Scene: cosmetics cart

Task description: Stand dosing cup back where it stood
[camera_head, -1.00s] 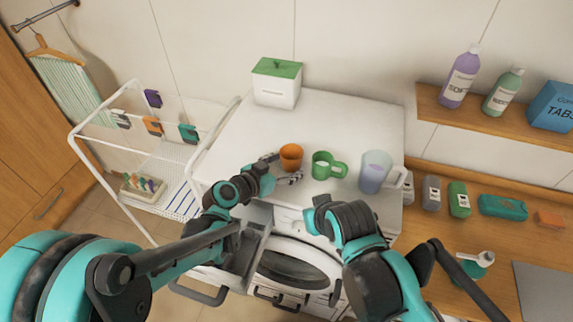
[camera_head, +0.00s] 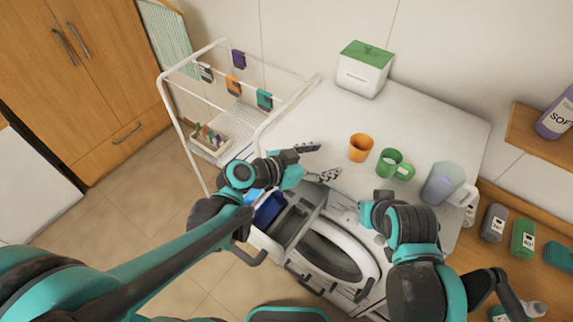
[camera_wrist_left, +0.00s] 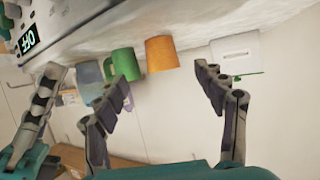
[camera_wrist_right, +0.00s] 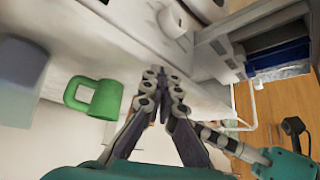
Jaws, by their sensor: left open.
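Which one is the dosing cup is not marked; the orange one is nearest my left gripper. My left gripper (camera_head: 318,161) is open and empty, left of the orange cup and apart from it. In the left wrist view the orange cup (camera_wrist_left: 161,53) shows beyond the spread fingers. My right gripper (camera_wrist_right: 162,80) looks shut and empty at the machine's front, with the green cup (camera_wrist_right: 96,98) to its left.
An open drawer (camera_head: 298,212) with a blue part sticks out below my left gripper. A white box with a green lid (camera_head: 364,68) stands at the back. A drying rack (camera_head: 205,60) is left; bottles stand on the right. The machine top's back middle is clear.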

